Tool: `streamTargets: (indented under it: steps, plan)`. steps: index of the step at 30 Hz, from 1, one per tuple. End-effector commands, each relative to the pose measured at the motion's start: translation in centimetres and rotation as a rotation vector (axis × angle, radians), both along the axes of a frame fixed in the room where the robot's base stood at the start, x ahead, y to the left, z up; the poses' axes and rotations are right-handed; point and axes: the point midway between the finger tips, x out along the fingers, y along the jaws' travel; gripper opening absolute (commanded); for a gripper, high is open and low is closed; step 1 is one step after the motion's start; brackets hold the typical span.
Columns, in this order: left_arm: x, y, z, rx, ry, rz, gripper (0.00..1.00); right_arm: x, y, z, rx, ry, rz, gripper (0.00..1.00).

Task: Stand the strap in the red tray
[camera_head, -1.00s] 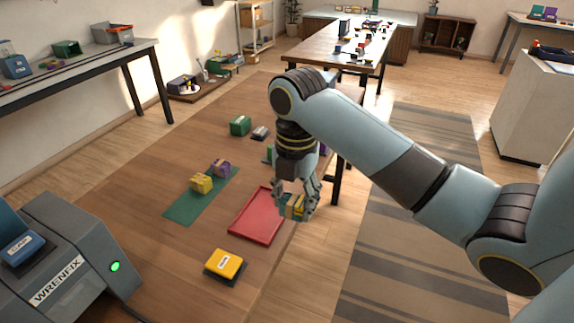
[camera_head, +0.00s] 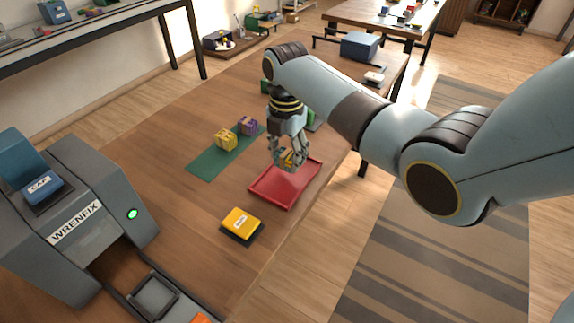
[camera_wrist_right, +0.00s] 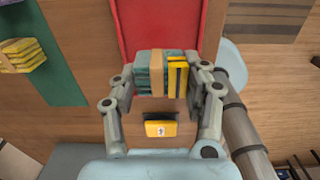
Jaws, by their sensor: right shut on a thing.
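The strap (camera_head: 286,158) looks like a folded teal bundle with a yellow part and a tan band. My right gripper (camera_head: 287,162) is shut on it and holds it over the far left part of the red tray (camera_head: 284,191). In the right wrist view the strap (camera_wrist_right: 152,72) sits between both fingers (camera_wrist_right: 162,85), with the red tray (camera_wrist_right: 160,22) behind it. Whether the strap touches the tray floor, I cannot tell. The rest of the tray is empty. My left gripper is not in view.
A green mat (camera_head: 205,165) left of the tray holds a yellow bundle (camera_head: 226,139) and a purple bundle (camera_head: 248,125). A yellow-topped block (camera_head: 241,224) lies in front of the tray. A grey WRENFIX machine (camera_head: 75,215) stands at the left.

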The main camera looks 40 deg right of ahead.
Motion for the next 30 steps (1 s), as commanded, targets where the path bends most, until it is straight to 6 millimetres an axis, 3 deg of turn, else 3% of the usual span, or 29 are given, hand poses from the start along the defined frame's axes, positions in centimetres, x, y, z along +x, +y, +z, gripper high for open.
streamTargets:
  steps: [6, 18, 19, 24, 30]
  plan:
    - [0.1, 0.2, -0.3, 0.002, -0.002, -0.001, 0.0, -0.1, 0.0, -3.2, 0.001, 0.003, 0.0, 0.09]
    - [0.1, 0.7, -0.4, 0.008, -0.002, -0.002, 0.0, -0.1, 0.0, -3.8, 0.001, 0.001, 0.0, 0.09]
    - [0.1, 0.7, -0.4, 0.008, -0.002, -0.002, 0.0, -0.1, 0.0, -3.8, 0.001, 0.001, 0.0, 0.49]
    - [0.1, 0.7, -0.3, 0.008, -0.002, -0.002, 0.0, -0.1, 0.0, -3.8, 0.001, 0.001, 0.0, 0.7]
    - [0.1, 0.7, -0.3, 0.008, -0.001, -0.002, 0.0, -0.1, 0.0, -3.8, 0.001, 0.001, 0.0, 0.7]
